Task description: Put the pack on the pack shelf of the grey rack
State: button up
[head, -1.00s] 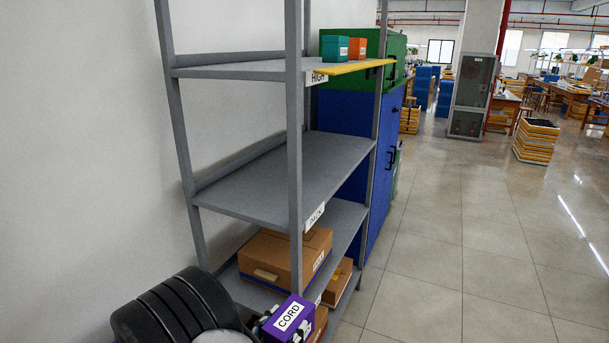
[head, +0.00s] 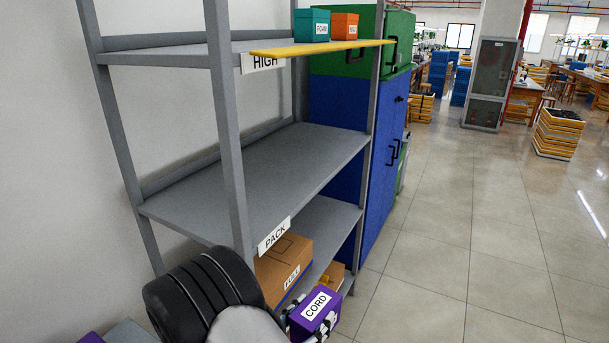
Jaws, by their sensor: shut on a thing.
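The pack is a purple box labelled CORD (head: 317,305), low in the head view. My gripper (head: 308,326) is shut on it, with finger parts at its left and right sides; the gripper is partly hidden behind my black and white arm. The pack shelf (head: 265,175) is the middle board of the grey rack (head: 226,130), with a white PACK label (head: 274,236) on its front edge. The shelf is bare where I see it. The pack appears lower in the picture than this shelf, in front of the rack.
A brown box labelled FULL (head: 285,262) and a smaller brown box (head: 331,277) sit on the lower shelf. The HIGH shelf above holds a teal box (head: 312,25) and an orange box (head: 344,27); a yellow strip (head: 322,47) juts along its edge. Open floor (head: 450,250) lies right.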

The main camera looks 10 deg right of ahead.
aim_at(280, 190)
jog(key=i+l, duration=0.15)
jog(key=l, duration=0.2)
jog(key=i+l, duration=0.2)
jog(key=l, duration=0.15)
jog(key=i+l, duration=0.15)
jog(key=l, duration=0.15)
jog(key=i+l+z, duration=0.1)
jog(key=l, duration=0.25)
jog(key=i, duration=0.1)
